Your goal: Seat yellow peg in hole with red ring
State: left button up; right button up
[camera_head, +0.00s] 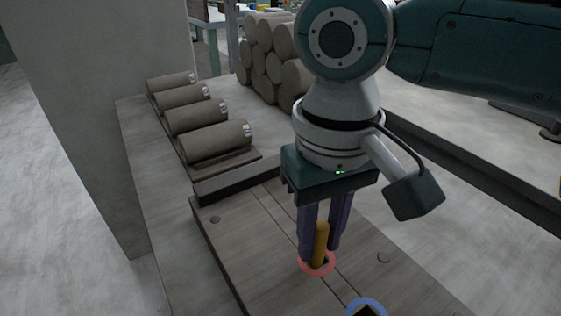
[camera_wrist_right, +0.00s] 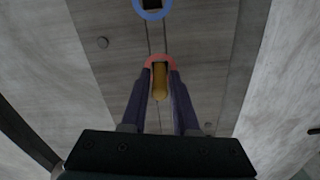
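The yellow peg (camera_head: 321,241) stands about upright between the two purple fingers of my right gripper (camera_head: 322,252). The fingers appear closed on its sides. The peg's lower end is at the hole inside the red ring (camera_head: 331,267) on the wooden board. I cannot tell how deep it sits. In the right wrist view, the peg (camera_wrist_right: 160,84) shows between the fingers (camera_wrist_right: 160,75), with the red ring (camera_wrist_right: 150,60) just beyond it. The fingers hide part of the ring. My left gripper is not in view.
A blue ring (camera_head: 366,302) around a dark square hole lies nearer on the same board (camera_head: 250,240). Several clay-coloured cylinders (camera_head: 205,117) lie on a rack at left. A stack of cylinders (camera_head: 268,50) stands behind. The board around the red ring is otherwise clear.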

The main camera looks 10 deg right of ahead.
jog(key=shift+o, duration=1.4)
notch_tip(320, 180, up, 12)
jog(key=p, duration=0.3)
jog(key=s+a+f+y, duration=0.1)
jog(key=s+f, duration=0.1)
jog(key=s+a+f+n+t+y, duration=0.1)
jog(key=s+a+f, duration=0.1)
jog(key=s+a+f+n+y, duration=0.1)
jog(key=s+a+f, duration=0.1)
jog(key=s, duration=0.1)
jog(key=shift+s+a+f+t+y, duration=0.1)
jog(key=shift+a+f+t+y, duration=0.2)
jog(key=shift+y, duration=0.1)
jog(key=shift+m+t, duration=0.4)
jog(key=shift+t, duration=0.2)
jog(key=s+d, duration=0.1)
jog(key=s+d+f, duration=0.1)
jog(key=s+d, duration=0.1)
jog(key=shift+d+f, duration=0.3)
jog(key=shift+f, duration=0.1)
jog(key=s+d+f+m+h, duration=0.1)
jog(key=s+d+h, duration=0.2)
jog(key=s+d, duration=0.3)
jog(key=d, duration=0.4)
jog(key=shift+f+t+h, duration=0.15)
jog(key=shift+t+h, duration=0.15)
jog(key=shift+t, duration=0.1)
